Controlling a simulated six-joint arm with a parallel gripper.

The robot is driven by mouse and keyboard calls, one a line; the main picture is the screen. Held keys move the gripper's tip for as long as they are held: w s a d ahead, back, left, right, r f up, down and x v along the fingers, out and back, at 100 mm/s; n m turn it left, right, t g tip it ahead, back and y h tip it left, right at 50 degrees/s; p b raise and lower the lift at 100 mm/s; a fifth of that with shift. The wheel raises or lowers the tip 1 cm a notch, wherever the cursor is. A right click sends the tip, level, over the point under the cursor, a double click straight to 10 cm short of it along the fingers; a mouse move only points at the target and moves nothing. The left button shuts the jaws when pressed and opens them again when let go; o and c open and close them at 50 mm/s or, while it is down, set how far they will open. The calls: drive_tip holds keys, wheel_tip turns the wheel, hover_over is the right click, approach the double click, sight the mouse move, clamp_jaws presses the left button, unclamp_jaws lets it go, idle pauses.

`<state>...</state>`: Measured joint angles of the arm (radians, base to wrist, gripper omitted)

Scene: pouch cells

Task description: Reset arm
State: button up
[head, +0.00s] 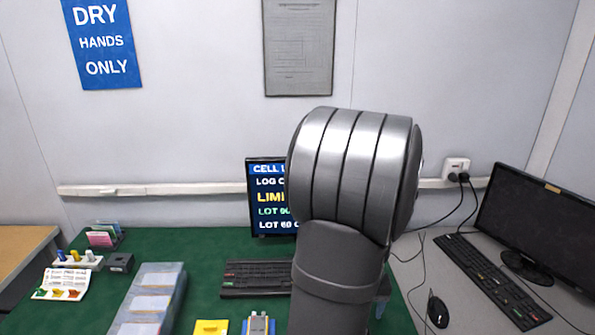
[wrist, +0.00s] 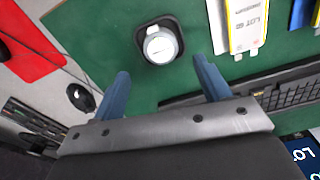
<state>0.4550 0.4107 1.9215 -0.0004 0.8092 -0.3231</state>
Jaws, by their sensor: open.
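My gripper (wrist: 163,88) shows in the wrist view with its two blue fingers spread apart and nothing between them. It is above the green mat (wrist: 140,17). In the head view my grey arm stands in the middle and hides most of the gripper. Beyond the fingertips in the wrist view is a round silvery thing in a dark square holder (wrist: 160,44). In the head view a rack of pouch cells (head: 150,295) stands at the front left.
A black keyboard (head: 255,278) and a screen with lot text (head: 267,195) are behind on the mat. A yellow item (head: 210,327) is at the front edge. A monitor (head: 540,225), second keyboard (head: 490,280) and mouse (head: 438,310) are at the right. A red sheet (wrist: 25,45) shows in the wrist view.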

wheel_tip(320, 180, down, 7)
drive_tip(key=shift+r, duration=0.4)
